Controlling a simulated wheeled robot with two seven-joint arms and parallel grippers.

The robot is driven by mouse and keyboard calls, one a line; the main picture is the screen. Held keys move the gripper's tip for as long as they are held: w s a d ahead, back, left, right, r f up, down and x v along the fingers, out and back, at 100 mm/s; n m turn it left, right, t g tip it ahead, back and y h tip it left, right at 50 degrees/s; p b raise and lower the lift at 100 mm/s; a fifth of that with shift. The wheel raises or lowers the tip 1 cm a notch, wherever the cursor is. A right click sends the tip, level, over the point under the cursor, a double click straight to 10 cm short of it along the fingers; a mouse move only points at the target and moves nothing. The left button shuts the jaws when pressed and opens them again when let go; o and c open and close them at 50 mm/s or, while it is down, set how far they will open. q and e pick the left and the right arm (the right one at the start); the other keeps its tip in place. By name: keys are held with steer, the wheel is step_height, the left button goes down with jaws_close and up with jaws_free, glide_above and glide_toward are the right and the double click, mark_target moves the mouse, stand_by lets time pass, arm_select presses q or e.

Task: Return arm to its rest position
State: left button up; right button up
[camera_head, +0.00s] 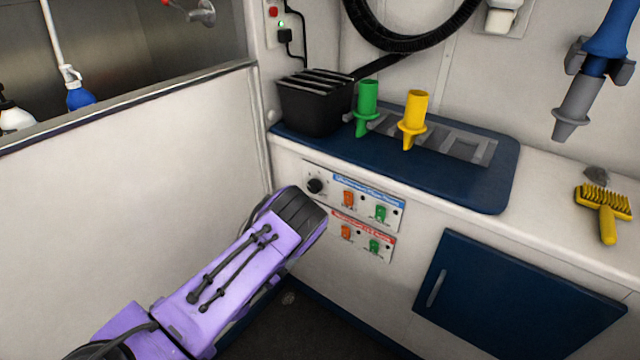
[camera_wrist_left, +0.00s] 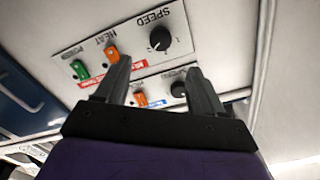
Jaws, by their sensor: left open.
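My left arm, purple, reaches in from the lower left in the head view. Its wrist end hides the left part of the control panel's lower row. In the left wrist view, my left gripper (camera_wrist_left: 157,66) is open and empty. Its two dark fingers stand apart in front of the control panel (camera_head: 362,222), which has orange and green switches and dials. The panel looks upside down in the wrist view (camera_wrist_left: 125,55). A black speed dial (camera_wrist_left: 172,38) shows beyond the fingers. Whether the fingertips touch the panel, I cannot tell. My right gripper is not in view.
Above the panel is a counter with a blue mat (camera_head: 480,190). On it are a black box (camera_head: 315,105), a green nozzle (camera_head: 367,100) and a yellow nozzle (camera_head: 413,115). A yellow brush (camera_head: 606,208) lies right. A blue cabinet door (camera_head: 515,300) is below. A partition wall (camera_head: 140,180) stands left.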

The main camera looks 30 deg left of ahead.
arm_select(q)
steer(key=s+f+n+g+y, duration=0.3)
steer(key=s+f+n+g, duration=0.25)
steer(key=f, duration=0.25)
steer(key=s+d+f+n+g+y, duration=0.1)
steer(key=s+d+f+n+g, duration=0.15)
steer(key=s, duration=0.55)
steer(key=s+d+f+n+g, duration=0.1)
steer(key=s+d+n+g, duration=0.25)
steer(key=s, duration=0.35)
steer(key=s+d+f+n+g+y, duration=0.15)
steer(key=s+g, duration=0.25)
steer(key=s, duration=0.4)
step_height(320, 180, up, 17)
steer(key=w+p, duration=0.1)
steer(key=p, duration=1.6)
steer(key=shift+d+n+t, duration=0.15)
steer(key=shift+n+t, duration=0.2)
steer(key=shift+n, duration=0.05)
steer(key=shift+f+h, duration=0.1)
steer(key=shift+h, duration=0.15)
steer(key=shift+c, duration=0.3)
